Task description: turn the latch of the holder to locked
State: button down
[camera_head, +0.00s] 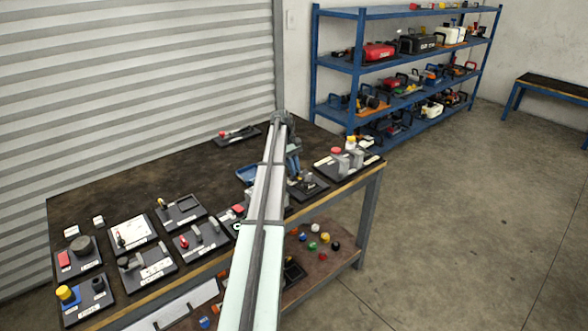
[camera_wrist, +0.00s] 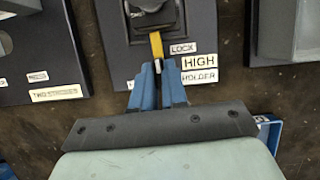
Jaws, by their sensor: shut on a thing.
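The holder (camera_wrist: 117,42) is a dark plate with a raised dark block at the top middle of the wrist view. Its latch (camera_wrist: 156,44) is a short yellow lever pointing down the picture towards my gripper. My gripper (camera_wrist: 157,68) has blue fingers, shut on the latch's lower end, which is mostly hidden between them. Labels reading LOCK, HIGH and HOLDER lie just right of the latch. A label at lower left is partly covered by the fingers. In the head view the holder (camera_head: 313,188) is a small dark plate near the table's right end, partly behind my arm.
Other plates flank the holder, including a TWO STROKES plate (camera_wrist: 38,60) on the left and a plate with a grey part (camera_wrist: 297,30) on the right. A blue tray (camera_head: 246,174) stands nearby. Several boards crowd the table's left front; the back middle is fairly clear.

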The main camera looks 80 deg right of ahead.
jog(key=shift+f+m, duration=0.1)
jog(key=shift+m, duration=0.3)
jog(key=c, duration=1.2)
grip_release()
jog(key=shift+o, duration=0.2)
jog(key=v, duration=1.2)
jog(key=shift+d, duration=0.1)
